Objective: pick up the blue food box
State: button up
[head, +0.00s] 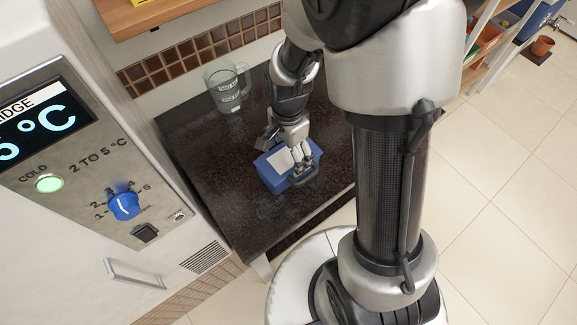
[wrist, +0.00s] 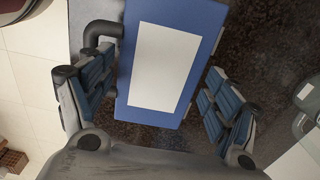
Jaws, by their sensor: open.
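The blue food box (head: 271,175) has a white label on top and a dark handle on its side. It sits on the dark countertop in the head view, below my gripper (head: 288,160). In the wrist view the blue box (wrist: 207,50) lies between the two blue-padded fingers of my gripper (wrist: 160,108). The fingers are open, with one on each side of the box. Gaps show between the pads and the box sides, so the fingers look apart from it. The dark handle (wrist: 92,36) sticks out on the left, near the left finger.
A clear glass jug (head: 227,88) stands at the back of the dark countertop (head: 200,150). A fridge (head: 70,150) with a blue dial borders the counter on the left. A wooden shelf (head: 165,14) hangs above. Tiled floor (head: 510,170) lies open at right.

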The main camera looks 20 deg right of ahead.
notch_tip(320, 180, down, 3)
jog(key=shift+r+b, duration=0.1)
jog(key=shift+b, duration=0.2)
jog(key=shift+c, duration=0.2)
jog(key=c, duration=0.9)
